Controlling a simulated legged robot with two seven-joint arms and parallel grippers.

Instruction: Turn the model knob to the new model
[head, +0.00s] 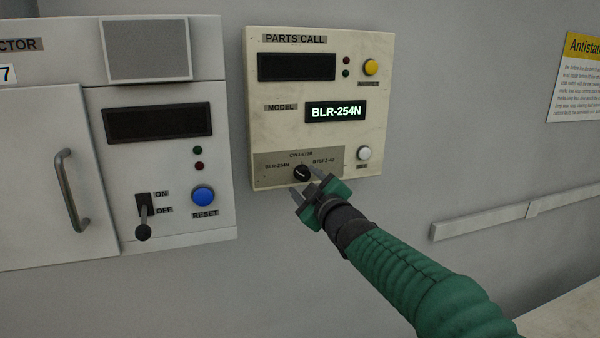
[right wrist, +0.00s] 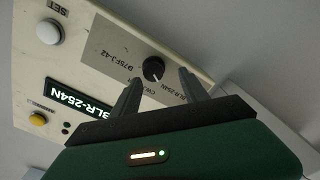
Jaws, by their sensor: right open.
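The black model knob (head: 302,173) sits on the grey label plate (head: 270,165) at the bottom of the cream PARTS CALL panel (head: 270,95). Its plate has a BLR-254N label on the left and another model label on the right, too small to read surely. The lit model display (head: 336,112) reads BLR-254N. My right gripper (head: 311,186) is open at the knob, just below and right of it. In the right wrist view the knob (right wrist: 153,69) shows between and just beyond the open fingertips (right wrist: 160,78); contact cannot be told. My left gripper is not in view.
A white SET button (head: 364,153) is right of the knob, and a yellow button (head: 371,67) is above. A grey cabinet at left has an ON/OFF lever (head: 145,215) and a blue RESET button (head: 203,195). A wall rail (head: 510,215) runs at right.

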